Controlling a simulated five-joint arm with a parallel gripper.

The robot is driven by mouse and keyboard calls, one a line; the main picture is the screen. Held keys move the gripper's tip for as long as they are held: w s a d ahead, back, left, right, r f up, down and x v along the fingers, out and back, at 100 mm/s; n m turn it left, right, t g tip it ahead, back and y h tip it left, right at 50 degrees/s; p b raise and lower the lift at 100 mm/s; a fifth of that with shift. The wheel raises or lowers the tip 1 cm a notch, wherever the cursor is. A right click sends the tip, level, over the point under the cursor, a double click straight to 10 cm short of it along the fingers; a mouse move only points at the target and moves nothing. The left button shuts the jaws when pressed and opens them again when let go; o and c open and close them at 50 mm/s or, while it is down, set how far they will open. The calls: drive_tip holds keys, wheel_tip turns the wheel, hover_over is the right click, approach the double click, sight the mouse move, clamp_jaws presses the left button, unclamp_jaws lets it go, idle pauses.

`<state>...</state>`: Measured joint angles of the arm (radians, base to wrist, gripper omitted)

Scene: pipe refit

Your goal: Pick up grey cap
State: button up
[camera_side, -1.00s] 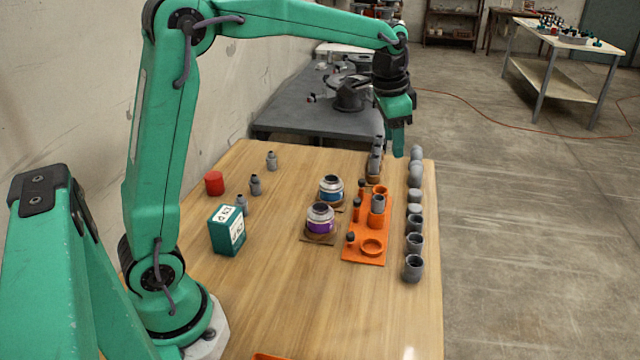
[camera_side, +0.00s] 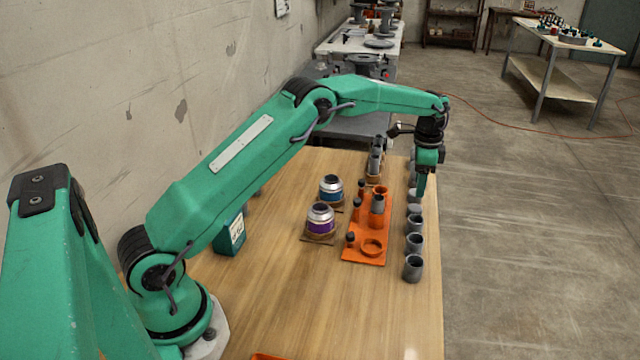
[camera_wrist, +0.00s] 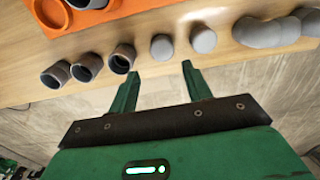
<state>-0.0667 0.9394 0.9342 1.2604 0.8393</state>
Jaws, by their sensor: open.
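Two rounded grey caps stand side by side in the row along the table's right edge. In the wrist view the nearer cap (camera_wrist: 162,47) lies just beyond and between my fingertips, and the other cap (camera_wrist: 203,39) is to its right. In the side view a cap (camera_side: 412,210) shows just below and left of my gripper (camera_side: 421,197), which partly hides this part of the row. My gripper (camera_wrist: 160,69) is open, pointing down, with nothing between its fingers.
Grey open sockets (camera_side: 415,243) continue the row toward the front; grey elbows (camera_wrist: 265,31) lie beyond the caps. An orange fixture (camera_side: 363,251) stands left of the row, with purple-banded (camera_side: 320,222) and blue-banded (camera_side: 331,188) jars beside it. The table's front middle is clear.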

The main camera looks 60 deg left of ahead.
sight(415, 207)
drive_tip(key=shift+w+f, duration=0.15)
drive_tip(key=shift+f, duration=0.35)
drive_tip(key=shift+f, duration=1.25)
drive_tip(key=shift+f, duration=0.1)
drive_tip(key=shift+a+f, duration=0.15)
drive_tip(key=shift+f, duration=2.4)
drive_tip(key=shift+c, duration=0.4)
drive_tip(key=c, duration=0.6)
